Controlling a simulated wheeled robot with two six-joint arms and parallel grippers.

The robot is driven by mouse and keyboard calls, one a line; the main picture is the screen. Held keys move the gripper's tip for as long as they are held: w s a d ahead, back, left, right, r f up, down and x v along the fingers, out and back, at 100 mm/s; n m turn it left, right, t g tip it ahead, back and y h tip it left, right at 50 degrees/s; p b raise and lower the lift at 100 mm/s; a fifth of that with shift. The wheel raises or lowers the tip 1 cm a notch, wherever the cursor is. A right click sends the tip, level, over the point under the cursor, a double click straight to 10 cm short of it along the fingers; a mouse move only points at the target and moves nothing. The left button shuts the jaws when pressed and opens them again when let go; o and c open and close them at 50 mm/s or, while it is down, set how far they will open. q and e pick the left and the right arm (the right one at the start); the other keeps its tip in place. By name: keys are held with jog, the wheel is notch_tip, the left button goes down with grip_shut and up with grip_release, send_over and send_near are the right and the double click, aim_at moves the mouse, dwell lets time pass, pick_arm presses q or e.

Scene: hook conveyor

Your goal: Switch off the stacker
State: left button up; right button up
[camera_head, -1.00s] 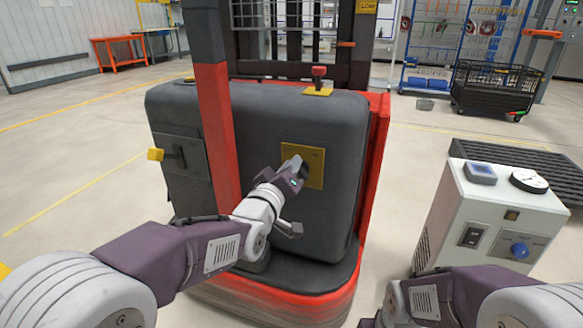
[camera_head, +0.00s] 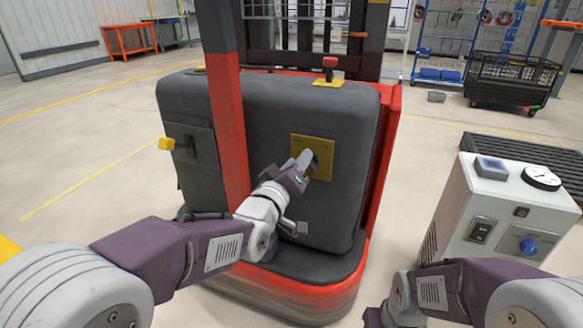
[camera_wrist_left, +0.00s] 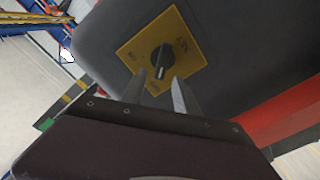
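The stacker (camera_head: 345,120) is a grey machine body on a red base, in the middle of the head view. A yellow plate (camera_head: 325,146) with a black rotary knob is on its face; the knob shows in the left wrist view (camera_wrist_left: 162,60), with lettering around it. My left gripper (camera_head: 306,164) is at the plate and partly covers it in the head view. In the wrist view its two fingers are apart, with the knob just beyond and between their tips; I cannot tell whether they touch it.
A red knob (camera_head: 330,66) stands on a yellow base atop the stacker. A yellow-tipped lever (camera_head: 167,143) sticks out at its left. A white control box (camera_head: 506,206) with a blue knob stands at right. A black crate (camera_head: 513,80) is behind. Floor at left is clear.

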pick_arm(q)
jog(key=p+v, duration=0.2)
jog(key=v, duration=0.5)
